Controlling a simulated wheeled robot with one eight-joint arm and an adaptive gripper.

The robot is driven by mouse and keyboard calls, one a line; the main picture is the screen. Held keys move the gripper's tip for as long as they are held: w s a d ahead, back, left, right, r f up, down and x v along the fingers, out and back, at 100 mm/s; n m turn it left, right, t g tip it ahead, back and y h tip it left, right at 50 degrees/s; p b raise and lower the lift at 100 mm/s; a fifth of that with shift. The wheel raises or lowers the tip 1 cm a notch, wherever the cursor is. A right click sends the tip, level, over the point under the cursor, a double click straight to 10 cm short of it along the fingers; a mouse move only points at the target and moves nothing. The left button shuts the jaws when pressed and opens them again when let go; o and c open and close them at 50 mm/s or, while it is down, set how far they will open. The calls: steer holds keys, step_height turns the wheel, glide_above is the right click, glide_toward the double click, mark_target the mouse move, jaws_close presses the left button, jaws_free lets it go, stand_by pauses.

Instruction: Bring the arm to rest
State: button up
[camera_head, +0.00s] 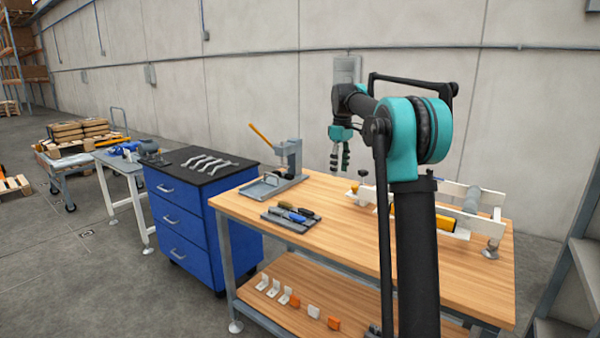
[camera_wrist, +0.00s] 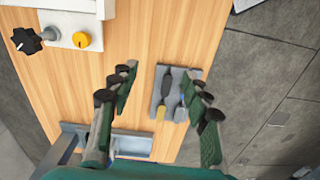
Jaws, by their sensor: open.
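My arm (camera_head: 410,130) rises in front of the wooden workbench and bends over at the teal joint. My gripper (camera_head: 340,158) hangs from it, pointing down above the bench top and apart from it. In the wrist view my gripper (camera_wrist: 162,82) shows two green fingers spread wide with nothing between them. The grey tool tray (camera_head: 272,221) with several small tools lies on the bench below; it also shows between and beyond the fingers in the wrist view (camera_wrist: 158,92).
The wooden bench (camera_head: 345,230) carries a lever press (camera_head: 285,165) at its left and a white fixture (camera_head: 485,195) at its right. Small parts lie on its lower shelf (camera_head: 330,300). A blue drawer cabinet (camera_head: 185,215) stands left. Floor is open at the lower left.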

steer(key=s+d+f+m+t, duration=0.1)
steer(key=s+f+m, duration=0.2)
steer(key=s+f, duration=0.6)
steer(key=s+d+f+m+t, duration=0.1)
steer(key=s+f, duration=0.8)
steer(key=s, duration=0.9)
steer(key=s+d+f+m+t, duration=0.2)
steer(key=s+f+m, duration=0.4)
steer(key=s, duration=0.8)
step_height(320, 180, down, 4)
steer(key=shift+d+r, duration=0.2)
steer(key=shift+d, duration=0.3)
